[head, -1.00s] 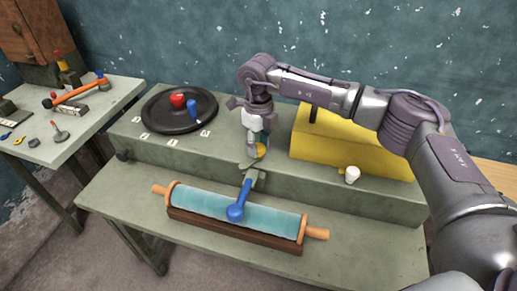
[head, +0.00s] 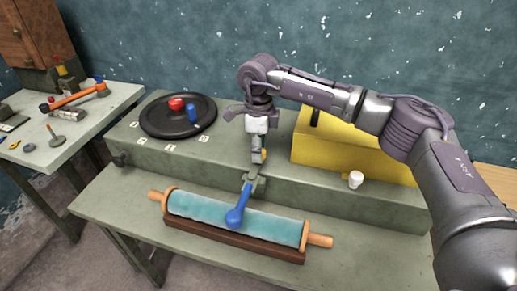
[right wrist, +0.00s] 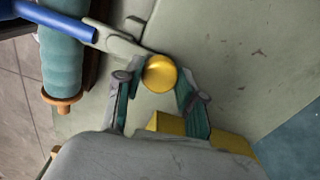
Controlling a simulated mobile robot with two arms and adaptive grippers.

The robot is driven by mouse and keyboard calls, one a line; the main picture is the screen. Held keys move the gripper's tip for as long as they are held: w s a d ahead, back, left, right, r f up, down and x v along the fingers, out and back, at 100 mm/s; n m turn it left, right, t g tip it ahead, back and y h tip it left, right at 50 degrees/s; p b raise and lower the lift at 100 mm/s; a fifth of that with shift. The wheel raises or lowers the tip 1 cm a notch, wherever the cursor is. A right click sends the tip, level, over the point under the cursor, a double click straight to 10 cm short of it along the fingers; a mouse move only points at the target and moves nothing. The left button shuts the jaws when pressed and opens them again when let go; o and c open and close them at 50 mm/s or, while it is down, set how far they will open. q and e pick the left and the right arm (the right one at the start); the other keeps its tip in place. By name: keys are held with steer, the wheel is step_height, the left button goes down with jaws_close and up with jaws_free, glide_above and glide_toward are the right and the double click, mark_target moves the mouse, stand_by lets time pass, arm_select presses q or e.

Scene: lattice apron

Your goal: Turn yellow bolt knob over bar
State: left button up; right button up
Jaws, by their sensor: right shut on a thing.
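The yellow knob (right wrist: 160,73) is a round ball between the two fingertips of my right gripper (right wrist: 159,82) in the right wrist view. In the head view my right gripper (head: 257,158) points down at the bench step, shut on the knob, which mostly hides there behind the fingers. Just in front is a grey bracket (head: 253,181) with a blue lever (head: 240,208), whose ball end lies over a teal roller (head: 205,207). In the right wrist view a flat grey bar (right wrist: 120,42) joins the blue lever and ends close beside the knob. My left gripper is not in view.
A yellow block (head: 345,152) stands right of the gripper, with a small white knob (head: 356,179) in front. A dark round plate (head: 160,127) with red and blue knobs lies left. A side table (head: 85,125) holds tools. The bench front (head: 380,240) right of the roller is clear.

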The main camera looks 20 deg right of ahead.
steer(key=shift+r, duration=0.1)
steer(key=o, duration=1.1)
steer(key=shift+o, duration=0.2)
step_height(320, 180, up, 12)
